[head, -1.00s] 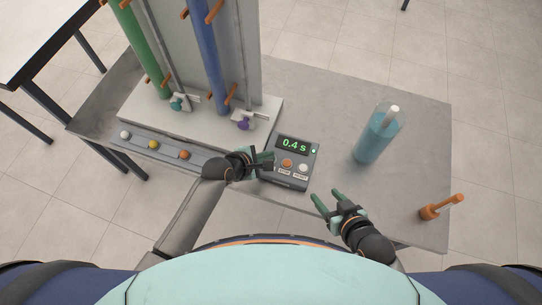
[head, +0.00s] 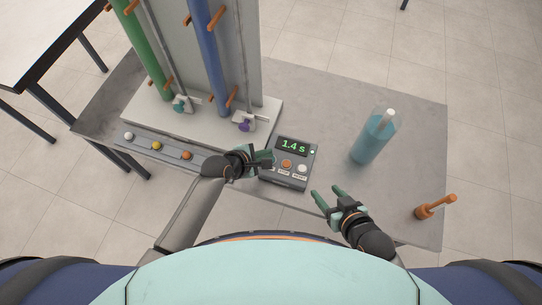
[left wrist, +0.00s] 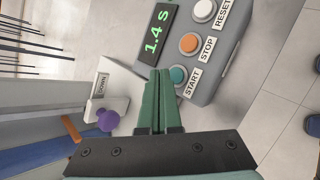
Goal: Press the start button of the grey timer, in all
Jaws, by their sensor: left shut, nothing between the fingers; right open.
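The grey timer (head: 291,174) lies on the table in the head view, and its green display (head: 292,146) reads 1.4 s. In the left wrist view the timer (left wrist: 207,83) has a teal START button (left wrist: 179,75), an orange STOP button (left wrist: 188,43) and a white RESET button (left wrist: 203,10). My left gripper (head: 269,161) is shut and empty, its fingertips at the START button's edge; I cannot tell whether they touch it. The START button is hidden behind the fingers in the head view. My right gripper (head: 328,194) is open and empty, right of the timer.
The manometer board with green (head: 140,42) and blue (head: 207,45) tubes stands behind and left of the timer. A strip with several small knobs (head: 156,146) lies in front of it.

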